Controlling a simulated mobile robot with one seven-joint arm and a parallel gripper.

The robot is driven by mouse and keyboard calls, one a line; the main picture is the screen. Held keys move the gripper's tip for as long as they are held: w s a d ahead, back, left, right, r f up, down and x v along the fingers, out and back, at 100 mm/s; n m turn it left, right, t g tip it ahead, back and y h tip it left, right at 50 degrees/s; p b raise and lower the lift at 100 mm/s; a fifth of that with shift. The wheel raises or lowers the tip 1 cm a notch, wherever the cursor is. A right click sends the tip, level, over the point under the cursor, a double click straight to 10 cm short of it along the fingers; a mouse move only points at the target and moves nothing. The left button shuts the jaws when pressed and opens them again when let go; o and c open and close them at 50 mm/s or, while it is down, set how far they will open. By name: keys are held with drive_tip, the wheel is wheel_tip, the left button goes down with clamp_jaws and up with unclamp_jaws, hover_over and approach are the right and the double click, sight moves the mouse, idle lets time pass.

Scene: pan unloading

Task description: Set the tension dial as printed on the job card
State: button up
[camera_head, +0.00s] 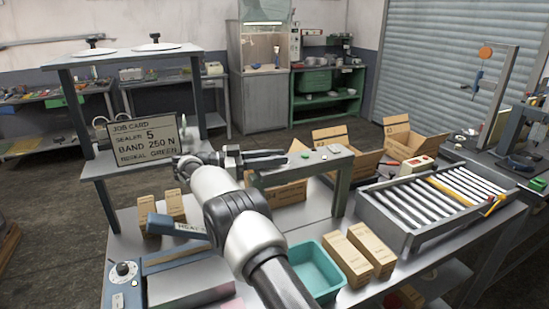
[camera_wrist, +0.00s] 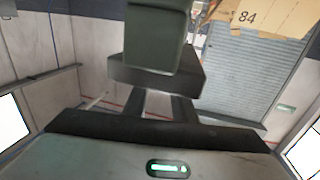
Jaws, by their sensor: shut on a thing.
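The job card (camera_head: 146,140) stands on the grey shelf at left. It reads "SEALER 5", "BAND 250 N" and a last line ending in "GREEN". A round dial (camera_head: 124,269) with a dark knob sits on the blue-topped machine at front left; its marks are too small to read.
A teal bin (camera_head: 318,270) and brown cartons (camera_head: 371,253) stand on the bench front. A roller conveyor (camera_head: 432,199) is at right. Open cardboard boxes (camera_head: 344,148) stand behind the arch. A blue lever (camera_head: 176,226) sticks out near the dial.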

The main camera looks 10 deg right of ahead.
drive_tip(key=shift+d+r, duration=0.1)
drive_tip(key=shift+r, duration=0.15)
drive_tip(key=o, duration=1)
drive_tip(key=shift+o, duration=0.2)
drive_tip(key=shift+f, duration=0.1)
wheel_tip(320, 180, up, 10)
